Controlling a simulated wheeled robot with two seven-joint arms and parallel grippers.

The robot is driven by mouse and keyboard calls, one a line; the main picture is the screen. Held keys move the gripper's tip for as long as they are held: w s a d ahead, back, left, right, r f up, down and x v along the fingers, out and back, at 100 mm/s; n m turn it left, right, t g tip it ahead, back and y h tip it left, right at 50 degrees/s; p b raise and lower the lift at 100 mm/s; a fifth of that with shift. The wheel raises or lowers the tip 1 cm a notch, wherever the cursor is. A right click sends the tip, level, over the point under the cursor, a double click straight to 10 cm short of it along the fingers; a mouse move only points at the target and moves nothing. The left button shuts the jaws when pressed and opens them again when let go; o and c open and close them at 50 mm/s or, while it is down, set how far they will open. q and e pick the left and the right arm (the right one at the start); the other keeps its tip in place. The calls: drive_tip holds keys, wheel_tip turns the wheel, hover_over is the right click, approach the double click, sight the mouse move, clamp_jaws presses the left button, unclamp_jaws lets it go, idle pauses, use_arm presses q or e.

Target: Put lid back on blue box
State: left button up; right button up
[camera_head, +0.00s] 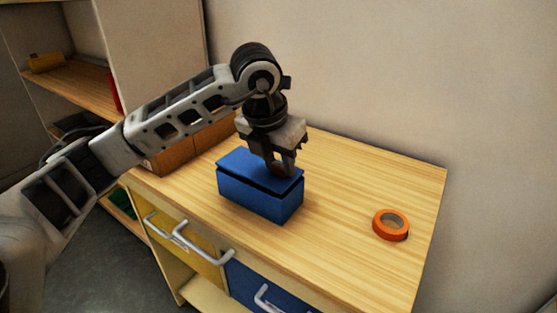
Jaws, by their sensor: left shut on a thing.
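The blue box (257,201) stands on the wooden table top (345,232), near its front left part. Its blue lid (241,167) is over the top of the box, with a dark gap between lid and box that looks wider toward the right. My left gripper (281,172) points down at the lid's right rear part and is shut on the lid. The gripper hides part of the lid's back edge. I cannot tell whether the lid touches the box at its far side. My right gripper is not in view.
An orange tape roll (390,225) lies on the right of the table. A brown box (180,154) stands at the back left, behind my arm. Yellow (183,236) and blue (250,290) drawers with white handles are below the table top. A shelf (75,82) stands at the left.

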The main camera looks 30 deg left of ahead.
use_arm(q)
drive_tip(key=o, duration=1.5)
drive_tip(key=shift+r+p, duration=2.5)
drive_tip(key=shift+r, duration=1.05)
clamp_jaws()
